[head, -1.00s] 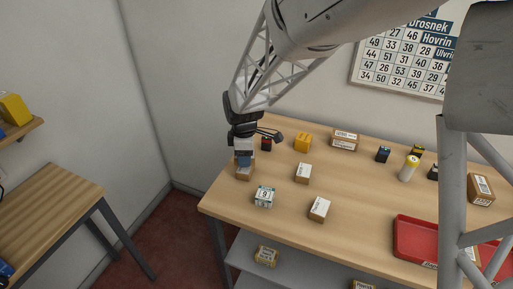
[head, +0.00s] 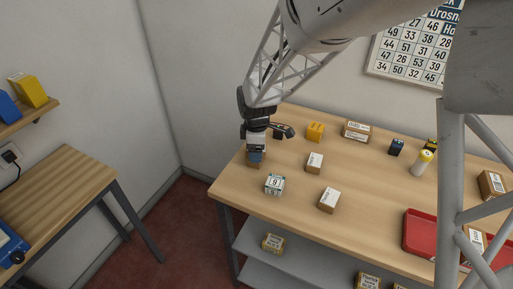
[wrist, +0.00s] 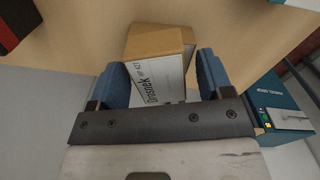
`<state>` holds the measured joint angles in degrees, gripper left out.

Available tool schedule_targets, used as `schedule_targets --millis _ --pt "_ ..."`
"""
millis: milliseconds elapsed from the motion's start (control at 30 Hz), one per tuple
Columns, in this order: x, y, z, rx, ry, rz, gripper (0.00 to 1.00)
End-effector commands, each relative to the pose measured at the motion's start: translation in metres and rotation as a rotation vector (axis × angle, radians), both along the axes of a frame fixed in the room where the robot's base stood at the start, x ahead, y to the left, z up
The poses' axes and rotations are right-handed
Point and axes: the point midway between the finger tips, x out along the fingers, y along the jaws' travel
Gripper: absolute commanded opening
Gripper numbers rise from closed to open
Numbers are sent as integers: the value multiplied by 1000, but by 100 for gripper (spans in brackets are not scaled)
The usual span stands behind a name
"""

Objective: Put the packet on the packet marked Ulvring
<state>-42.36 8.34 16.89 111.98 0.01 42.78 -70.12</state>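A brown packet (head: 254,163) stands near the table's left end, under my gripper (head: 256,156). The wrist view shows its white label (wrist: 160,82), which reads Drosnek. My gripper's two blue fingers (wrist: 165,76) stand well apart on either side of this packet, close to its sides. Whether they press on it cannot be told. Other brown packets with white labels lie to the right: a small one (head: 314,163), one nearer the front (head: 329,200), one at the back (head: 356,131) and one at the right (head: 491,185). Their names are too small to read, so I cannot pick out Ulvring.
Packets lie on the shelf below.

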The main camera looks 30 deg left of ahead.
Motion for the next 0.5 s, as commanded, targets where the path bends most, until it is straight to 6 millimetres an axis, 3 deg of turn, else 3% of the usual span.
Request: schedule_targets --millis 267,500 --pt "0 0 2 0 0 0 73" --pt "0 0 20 0 -1 0 73"
